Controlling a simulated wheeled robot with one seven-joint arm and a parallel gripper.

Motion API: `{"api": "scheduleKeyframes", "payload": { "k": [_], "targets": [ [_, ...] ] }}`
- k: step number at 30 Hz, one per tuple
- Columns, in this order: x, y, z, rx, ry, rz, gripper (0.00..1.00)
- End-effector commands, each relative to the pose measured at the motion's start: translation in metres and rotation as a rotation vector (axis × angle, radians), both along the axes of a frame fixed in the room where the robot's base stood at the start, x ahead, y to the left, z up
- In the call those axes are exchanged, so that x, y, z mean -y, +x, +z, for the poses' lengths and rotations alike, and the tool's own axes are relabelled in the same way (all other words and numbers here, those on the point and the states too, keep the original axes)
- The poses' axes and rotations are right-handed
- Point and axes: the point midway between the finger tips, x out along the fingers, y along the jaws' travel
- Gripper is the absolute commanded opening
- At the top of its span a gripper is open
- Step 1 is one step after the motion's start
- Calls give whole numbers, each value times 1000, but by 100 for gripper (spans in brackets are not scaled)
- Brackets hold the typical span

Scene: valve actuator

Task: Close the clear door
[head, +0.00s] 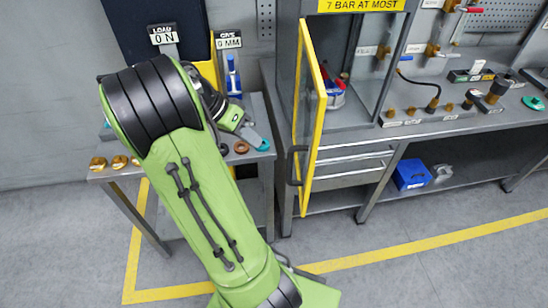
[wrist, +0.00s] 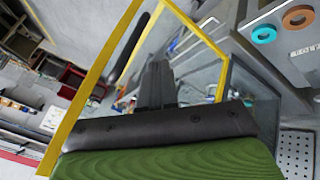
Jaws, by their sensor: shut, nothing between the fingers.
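The clear door (head: 309,110) has a yellow frame and stands swung open from the left side of the cabinet (head: 350,110), edge toward me. Its dark handle (head: 295,165) is low on the door's outer side. In the wrist view the door's yellow frame (wrist: 92,83) slants across the left, and a dark bar that looks like the handle (wrist: 133,50) lies left of my fingers. My gripper (wrist: 156,82) is shut and empty, seen against the door's clear pane. I cannot tell whether it touches the door. In the head view my arm largely hides the gripper.
A side table with brass fittings (head: 120,162) and a brown ring (head: 241,147) stands left of the cabinet. A workbench with valves (head: 432,108) runs right. Red and blue items (head: 335,92) sit inside the cabinet. A blue bin (head: 411,174) is on the lower shelf. The floor in front is clear.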

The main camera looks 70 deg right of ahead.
Motion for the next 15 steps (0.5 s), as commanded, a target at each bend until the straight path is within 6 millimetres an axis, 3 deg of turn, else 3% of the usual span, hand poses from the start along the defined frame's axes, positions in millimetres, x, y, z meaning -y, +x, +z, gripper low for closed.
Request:
{"api": "scheduleKeyframes", "payload": {
  "k": [1,6,15],
  "targets": [
    [3,-8,-14,-3,2,-3,0],
    [13,-27,-43,-2,3,-1,0],
    [6,-63,-40,2,0,2,0]
  ]
}}
